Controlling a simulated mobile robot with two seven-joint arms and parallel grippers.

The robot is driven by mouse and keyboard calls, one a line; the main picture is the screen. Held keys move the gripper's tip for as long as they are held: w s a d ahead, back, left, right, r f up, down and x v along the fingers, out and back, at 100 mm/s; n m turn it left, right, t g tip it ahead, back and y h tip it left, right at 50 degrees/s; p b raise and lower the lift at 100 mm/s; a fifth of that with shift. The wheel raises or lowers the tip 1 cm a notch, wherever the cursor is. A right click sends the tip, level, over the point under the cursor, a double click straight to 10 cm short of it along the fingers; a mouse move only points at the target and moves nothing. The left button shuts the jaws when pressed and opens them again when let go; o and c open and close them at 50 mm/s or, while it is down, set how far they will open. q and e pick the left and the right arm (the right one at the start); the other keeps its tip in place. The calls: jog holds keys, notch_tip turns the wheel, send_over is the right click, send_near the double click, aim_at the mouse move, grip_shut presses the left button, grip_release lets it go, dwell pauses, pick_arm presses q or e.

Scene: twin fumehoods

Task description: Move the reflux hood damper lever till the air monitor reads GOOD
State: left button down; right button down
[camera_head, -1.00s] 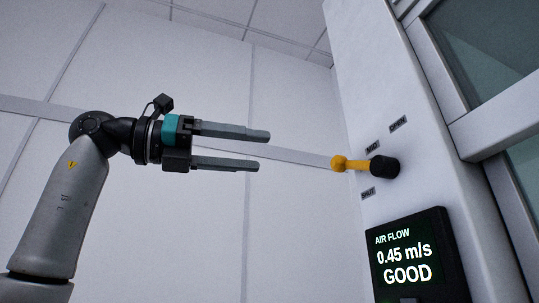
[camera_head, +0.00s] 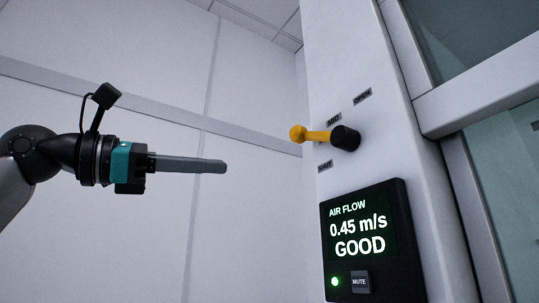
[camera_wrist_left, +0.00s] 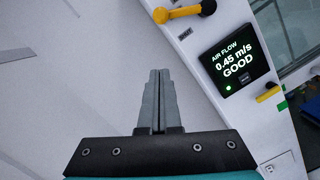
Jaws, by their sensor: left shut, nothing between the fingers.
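The damper lever (camera_head: 316,135) is a yellow arm with a ball end on a black hub, on the white hood post. It points left, between the MID label (camera_head: 333,120) and the SHUT label (camera_head: 325,166). The air monitor (camera_head: 358,236) below it reads AIR FLOW 0.45 m/s GOOD, with a green light lit. My left gripper (camera_head: 226,166) is shut and empty, left of the lever and apart from it. In the left wrist view the shut fingers (camera_wrist_left: 160,72) show, with the lever (camera_wrist_left: 178,14) and monitor (camera_wrist_left: 234,66) beyond them. My right gripper is not in view.
The OPEN label (camera_head: 362,96) is above the hub. A MUTE button (camera_head: 360,282) is on the monitor. The hood's framed glass (camera_head: 470,40) is at right. Another yellow handle (camera_wrist_left: 270,92) shows in the left wrist view. Free space lies between my left gripper and the post.

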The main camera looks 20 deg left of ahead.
aim_at(320, 136)
pick_arm(q)
jog(key=w+d+r+p, duration=0.4)
jog(key=w+d, duration=0.2)
jog(key=d, duration=0.3)
jog(key=shift+w+m, duration=0.15)
jog(key=shift+m, duration=0.15)
jog(key=shift+s+d+r+p, duration=0.1)
jog(key=shift+d+r+p, duration=0.1)
jog(key=shift+r, duration=0.15)
jog(key=shift+s+d+r+p, duration=0.1)
jog(key=shift+r+p, duration=0.1)
jog(key=shift+r, duration=0.1)
